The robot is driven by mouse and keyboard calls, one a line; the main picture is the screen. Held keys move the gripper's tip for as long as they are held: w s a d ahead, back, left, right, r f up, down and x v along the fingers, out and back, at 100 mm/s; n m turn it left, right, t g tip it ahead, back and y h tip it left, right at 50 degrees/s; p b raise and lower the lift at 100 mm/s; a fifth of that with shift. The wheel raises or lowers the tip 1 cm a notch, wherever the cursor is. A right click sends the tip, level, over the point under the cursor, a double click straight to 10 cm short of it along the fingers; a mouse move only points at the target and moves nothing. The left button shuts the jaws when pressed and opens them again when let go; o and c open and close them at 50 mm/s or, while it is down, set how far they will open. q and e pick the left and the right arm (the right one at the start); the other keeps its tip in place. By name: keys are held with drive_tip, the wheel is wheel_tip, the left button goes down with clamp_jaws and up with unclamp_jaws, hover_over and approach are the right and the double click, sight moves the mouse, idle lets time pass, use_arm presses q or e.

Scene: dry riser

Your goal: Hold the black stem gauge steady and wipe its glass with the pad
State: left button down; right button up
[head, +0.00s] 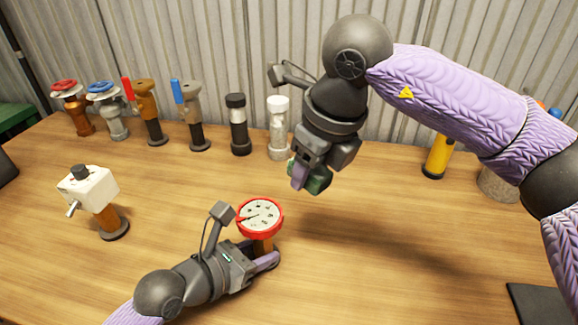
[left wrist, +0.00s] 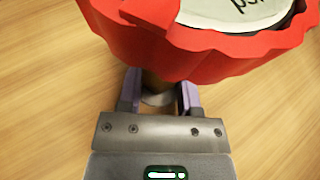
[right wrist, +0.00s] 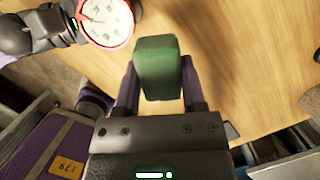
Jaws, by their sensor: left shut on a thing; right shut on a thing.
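A round gauge (head: 260,216) with a red rim and white dial stands upright at the front middle of the table. Its stem (head: 263,246) looks brown, not black; no black-stemmed gauge shows. My left gripper (head: 265,259) is shut on that stem, below the dial; in the left wrist view the red rim (left wrist: 200,50) hides much of the stem. My right gripper (head: 308,178) is shut on a green pad (right wrist: 158,68), in the air behind and right of the gauge, apart from the glass. The dial also shows in the right wrist view (right wrist: 104,22).
Several valves and fittings stand along the back, including a red-wheeled valve (head: 72,100), a blue-wheeled valve (head: 108,105) and a white-capped cylinder (head: 278,130). A white box on a copper stem (head: 90,188) stands left. A yellow cylinder (head: 437,158) stands right. Table right of the gauge is clear.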

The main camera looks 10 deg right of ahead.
idle(0.4)
use_arm(q)
drive_tip(key=shift+c, duration=1)
unclamp_jaws()
